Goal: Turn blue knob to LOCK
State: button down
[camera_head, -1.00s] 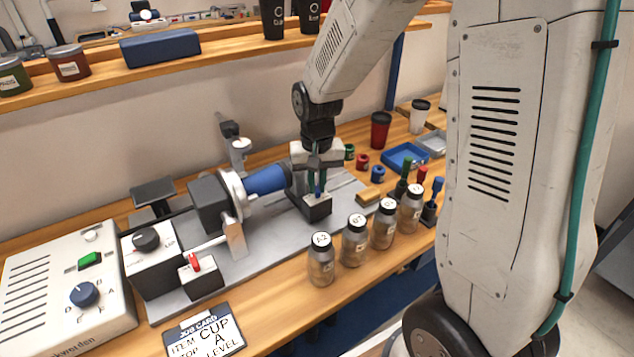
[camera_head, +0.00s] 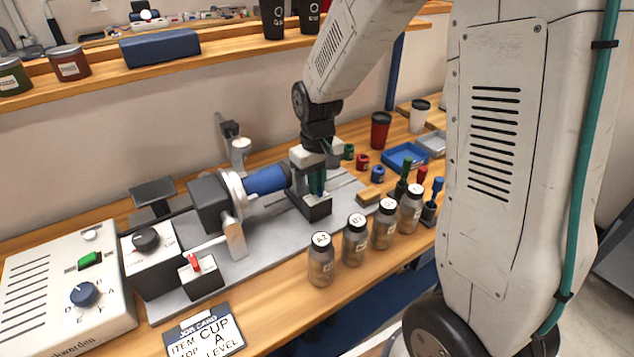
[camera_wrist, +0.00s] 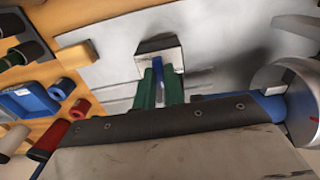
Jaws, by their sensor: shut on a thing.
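A small black block (camera_head: 313,207) with a pale top stands on the grey machine bed, at the right end of the blue cylinder. It also shows in the wrist view (camera_wrist: 158,43). My gripper (camera_head: 317,187) points down over this block. In the wrist view, its two green fingers (camera_wrist: 158,83) are closed on the narrow blue knob (camera_wrist: 157,64) on the block. The fingers cover most of the knob in the head view. I cannot read any LOCK marking on the block.
The blue cylinder (camera_head: 265,180) sits in the chuck left of my gripper. Several labelled jars (camera_head: 355,240) stand along the front edge. A blue tray (camera_head: 404,157) and small coloured rings lie to the right. A control box (camera_head: 62,290) with a blue dial is at far left.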

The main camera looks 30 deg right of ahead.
jog(key=c, duration=1.5)
grip_release()
jog(key=shift+r, duration=3.9)
jog(key=shift+r, duration=0.1)
jog(key=shift+r, duration=3.45)
